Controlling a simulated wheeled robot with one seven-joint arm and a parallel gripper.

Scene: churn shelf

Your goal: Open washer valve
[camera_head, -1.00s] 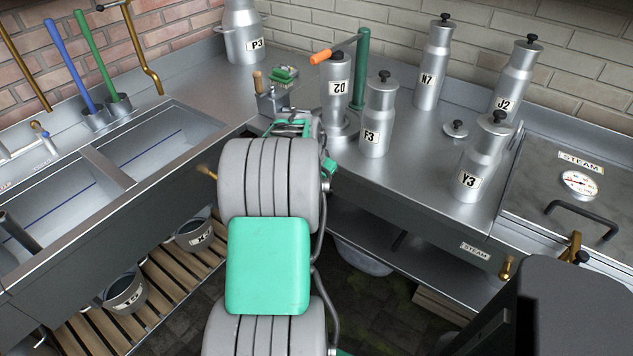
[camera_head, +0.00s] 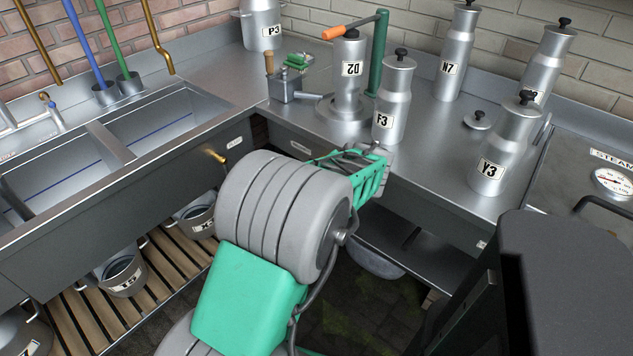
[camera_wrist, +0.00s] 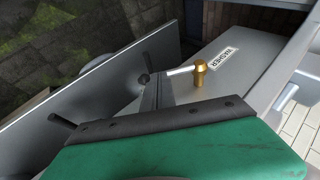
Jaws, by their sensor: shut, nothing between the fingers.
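The washer valve is a brass stem (camera_wrist: 200,70) with a pale lever reaching left, beside the WASHER label (camera_wrist: 224,58) on a grey panel in the wrist view. My gripper (camera_wrist: 154,88) is shut and empty, its dark fingers close to the lever's free end. I cannot tell whether they touch it. In the head view my gripper (camera_head: 376,152) is at the front edge of the right counter, below the F3 bottle. The valve does not show clearly there, and my gripper and wrist cover that stretch of the counter front.
Bottles F3 (camera_head: 393,100) and Y3 (camera_head: 497,150) stand close above on the counter. A lower shelf (camera_head: 410,245) lies under the right counter. The floor between the counters is open.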

